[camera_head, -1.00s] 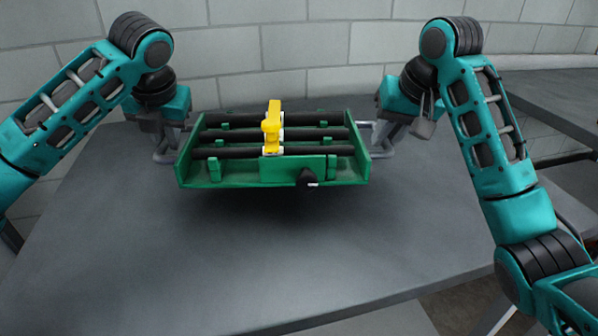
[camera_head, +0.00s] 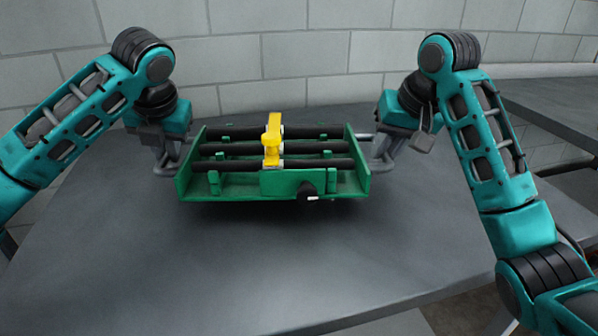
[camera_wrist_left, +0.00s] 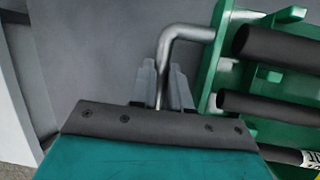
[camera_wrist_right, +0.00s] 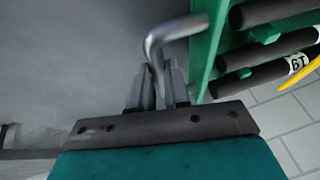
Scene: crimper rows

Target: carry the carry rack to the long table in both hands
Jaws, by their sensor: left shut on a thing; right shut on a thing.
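The carry rack (camera_head: 235,184) is a green tray with handles at both ends. It is level over the grey table (camera_head: 260,265), its shadow close under its front edge; I cannot tell whether it touches. My left gripper (camera_head: 168,163) is shut on the left handle, a bent metal bar (camera_wrist_left: 185,33). My right gripper (camera_head: 378,160) is shut on the right handle (camera_wrist_right: 172,30).
The table in front of the rack is clear. A pale block wall (camera_head: 290,50) stands behind it. Another dark grey surface (camera_head: 560,105) lies at the right, beyond my right arm.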

